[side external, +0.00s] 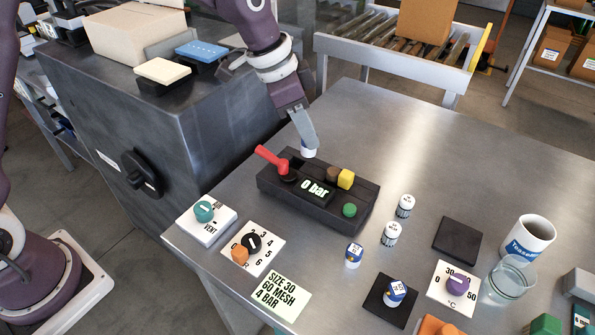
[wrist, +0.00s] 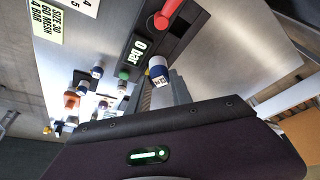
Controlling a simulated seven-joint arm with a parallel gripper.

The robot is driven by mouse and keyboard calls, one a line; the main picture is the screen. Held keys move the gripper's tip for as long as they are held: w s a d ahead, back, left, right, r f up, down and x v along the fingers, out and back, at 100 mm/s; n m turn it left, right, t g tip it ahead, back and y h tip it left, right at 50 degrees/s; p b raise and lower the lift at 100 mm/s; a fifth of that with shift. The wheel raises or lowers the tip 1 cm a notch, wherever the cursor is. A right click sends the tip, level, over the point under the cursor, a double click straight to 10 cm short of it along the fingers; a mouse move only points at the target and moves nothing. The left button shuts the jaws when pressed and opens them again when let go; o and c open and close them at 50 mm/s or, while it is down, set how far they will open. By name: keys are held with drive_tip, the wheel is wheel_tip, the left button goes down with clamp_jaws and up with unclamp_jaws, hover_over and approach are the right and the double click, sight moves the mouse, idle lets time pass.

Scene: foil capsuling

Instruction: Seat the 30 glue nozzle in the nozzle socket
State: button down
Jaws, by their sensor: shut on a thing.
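My gripper (side external: 306,138) is shut on a small white-and-blue nozzle (side external: 308,152) above the back edge of the black "0 bar" unit (side external: 318,212). In the wrist view the nozzle (wrist: 158,73) shows a label too small to read surely. The unit carries a red lever (side external: 272,160), a brown and a yellow block, a green knob and dark recesses; I cannot tell which opening is the nozzle socket. The nozzle appears apart from the unit. A card (side external: 275,297) reads SIZE 30, 60 MESH, 4 BAR.
Blue-topped white pieces stand on the table (side external: 354,255) and on a black pad (side external: 393,293). Two white pieces (side external: 405,206) stand to the right. Dial plates (side external: 252,248), a mug (side external: 529,240) and a glass (side external: 510,280) are nearby. The table behind the unit is clear.

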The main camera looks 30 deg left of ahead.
drive_tip(key=w+a+n, duration=0.2)
drive_tip(key=a, duration=0.2)
drive_tip(key=shift+n+t, duration=0.3)
drive_tip(key=shift+t, duration=0.2)
drive_tip(key=f, duration=0.9)
drive_tip(key=shift+w+a, duration=0.35)
drive_tip(key=shift+a, duration=0.05)
drive_tip(key=c, duration=1.1)
unclamp_jaws()
drive_tip(key=shift+f, duration=0.15)
drive_tip(key=shift+c, duration=0.2)
